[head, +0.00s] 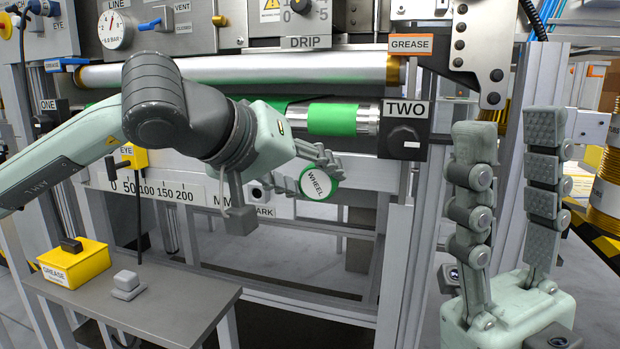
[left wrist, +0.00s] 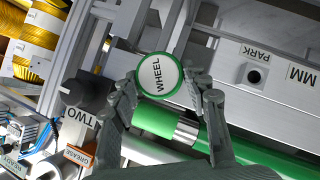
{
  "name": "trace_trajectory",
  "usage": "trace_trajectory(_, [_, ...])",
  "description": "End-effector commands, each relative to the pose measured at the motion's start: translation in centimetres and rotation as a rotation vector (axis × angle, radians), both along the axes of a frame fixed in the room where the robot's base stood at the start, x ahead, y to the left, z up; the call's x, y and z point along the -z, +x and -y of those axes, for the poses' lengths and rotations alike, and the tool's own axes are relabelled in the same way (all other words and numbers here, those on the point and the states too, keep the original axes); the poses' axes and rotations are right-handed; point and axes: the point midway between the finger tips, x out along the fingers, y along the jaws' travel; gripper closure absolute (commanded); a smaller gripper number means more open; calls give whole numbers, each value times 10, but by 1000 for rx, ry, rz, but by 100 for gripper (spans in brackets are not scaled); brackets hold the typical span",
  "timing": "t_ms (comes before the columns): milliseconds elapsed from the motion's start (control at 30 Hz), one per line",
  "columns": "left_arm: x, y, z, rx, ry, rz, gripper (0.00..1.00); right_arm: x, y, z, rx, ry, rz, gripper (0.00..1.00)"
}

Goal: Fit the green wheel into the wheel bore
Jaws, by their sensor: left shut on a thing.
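The wheel (head: 318,184), a round disc with a green rim and a white face marked WHEEL, is held at the fingertips of my left gripper (head: 326,166). It also shows in the left wrist view (left wrist: 157,80), between the fingers of the left gripper (left wrist: 168,88). The gripper is shut on it, below the green-and-steel roller (head: 332,119). No bore is marked as the wheel bore; I cannot tell which it is. A plate marked PARK with a dark round hole (head: 257,193) sits left of the wheel. My right gripper (head: 512,130) is open and empty, fingers up.
A black block marked TWO (head: 404,135) stands right of the roller. A long silver cylinder (head: 240,70) runs above. A yellow grease box (head: 75,262) and a grey block (head: 126,284) are on the small table (head: 180,305) at lower left. The space below the wheel looks open.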

Motion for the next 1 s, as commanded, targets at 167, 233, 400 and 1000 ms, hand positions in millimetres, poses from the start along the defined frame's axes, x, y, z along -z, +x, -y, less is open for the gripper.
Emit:
trace_trajectory(167, [0, 3, 1, 0, 1, 1, 50, 0, 0, 0, 0, 0, 0, 60])
trace_trajectory(233, [0, 3, 1, -1, 0, 1, 41, 0, 0, 0, 0, 0, 0, 60])
trace_trajectory(400, [0, 3, 1, -1, 0, 1, 31, 0, 0, 0, 0, 0, 0, 60])
trace_trajectory(1000, [-32, -40, -33, -3, 0, 6, 31, 0, 0, 0, 0, 0, 1, 60])
